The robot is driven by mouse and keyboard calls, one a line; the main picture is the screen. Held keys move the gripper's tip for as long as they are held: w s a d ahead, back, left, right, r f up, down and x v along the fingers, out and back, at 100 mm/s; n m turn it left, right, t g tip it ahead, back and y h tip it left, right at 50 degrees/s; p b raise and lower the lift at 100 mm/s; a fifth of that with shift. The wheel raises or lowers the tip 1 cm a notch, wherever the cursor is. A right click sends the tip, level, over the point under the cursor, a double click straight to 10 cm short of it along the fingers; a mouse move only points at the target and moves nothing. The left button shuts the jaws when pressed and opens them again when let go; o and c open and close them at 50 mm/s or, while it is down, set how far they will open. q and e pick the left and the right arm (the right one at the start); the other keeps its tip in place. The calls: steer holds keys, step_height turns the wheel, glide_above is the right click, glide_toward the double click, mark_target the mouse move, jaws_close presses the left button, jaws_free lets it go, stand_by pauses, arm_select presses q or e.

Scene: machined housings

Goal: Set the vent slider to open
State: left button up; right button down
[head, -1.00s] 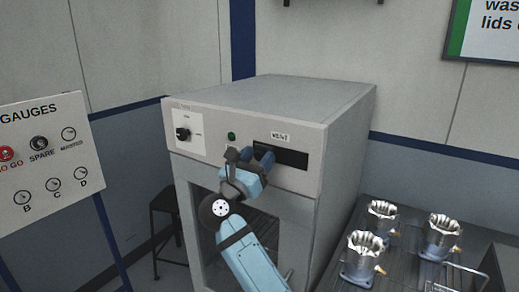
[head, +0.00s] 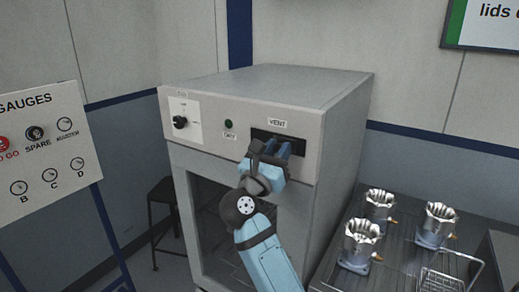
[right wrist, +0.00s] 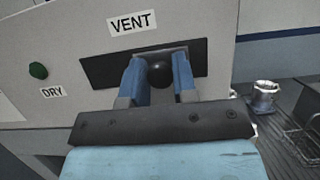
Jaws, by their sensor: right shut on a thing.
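The vent slider's round black knob (right wrist: 160,73) stands in the dark slot (right wrist: 100,70) under the VENT label (right wrist: 131,23) on the grey oven's front. My right gripper (head: 277,147) is shut on the knob, fingers pointing into the slot. In the head view the gripper hides the knob and part of the slot (head: 299,147). No open or closed marking is readable beside the slot. My left gripper is not in view.
The grey oven (head: 270,85) has a black dial (head: 180,122) and a green DRY button (head: 228,124). Several metal housings (head: 360,245) stand on a rack at the right. A gauge board (head: 45,150) stands at the left, near a dark stool (head: 160,215).

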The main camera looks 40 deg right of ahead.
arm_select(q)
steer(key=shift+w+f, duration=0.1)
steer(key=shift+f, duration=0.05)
arm_select(e)
steer(key=shift+s+d, duration=0.25)
steer(key=shift+s, duration=0.3)
steer(key=c, duration=1)
jaws_free()
steer(key=shift+s, duration=0.1)
steer(key=shift+o, duration=0.4)
steer(key=shift+s+d, duration=0.1)
steer(key=shift+s, duration=0.05)
